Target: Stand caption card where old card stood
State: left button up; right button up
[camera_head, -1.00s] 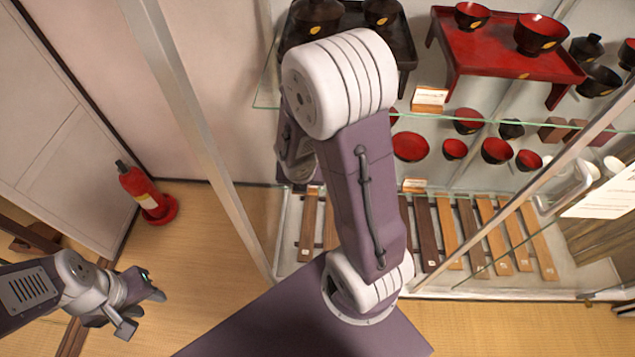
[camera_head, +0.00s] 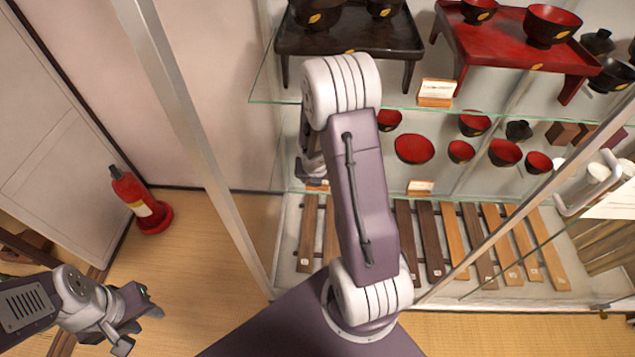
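A small caption card (camera_head: 436,93) on a wooden stand is on the upper glass shelf. Another caption card (camera_head: 420,187) stands on the shelf below. A third card-like piece (camera_head: 317,186) shows partly behind my arm. I cannot tell which is the old card or its place. My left gripper (camera_head: 143,318) is at the lower left, over the floor and away from the cabinet; whether its fingers are apart is unclear. No card shows in it. My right arm rises in the middle in front of the cabinet.
The glass cabinet has metal posts (camera_head: 190,130) and glass shelf edges. A black tray table (camera_head: 350,42), a red tray table (camera_head: 490,50) and several bowls fill the shelves. Wooden slats (camera_head: 428,240) lie below. A red fire extinguisher (camera_head: 140,200) stands left. The floor (camera_head: 215,230) between is clear.

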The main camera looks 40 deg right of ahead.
jog(key=shift+f, duration=0.1)
jog(key=o, duration=1.5)
jog(key=p+v, duration=0.5)
jog(key=v, duration=0.3)
jog(key=s+a+r+m+y, duration=0.1)
jog(key=s+a+m, duration=0.2)
jog(key=m, duration=0.6)
jog(key=s+a+r+m+g+y, duration=0.1)
jog(key=s+a+r+m, duration=0.1)
jog(key=s+a+m, duration=0.2)
jog(key=s+a+r+m+g+y, duration=0.1)
jog(key=s+a+r+m, duration=0.1)
jog(key=a+m, duration=0.6)
jog(key=shift+s+r+m, duration=0.1)
jog(key=shift+s+m, duration=0.15)
jog(key=shift+m, duration=1)
jog(key=shift+s+r+m, duration=0.1)
jog(key=shift+s+m, duration=0.1)
jog(key=shift+m, duration=1)
jog(key=shift+s+r+m, duration=0.1)
jog(key=shift+s+m, duration=0.15)
jog(key=shift+m, duration=1)
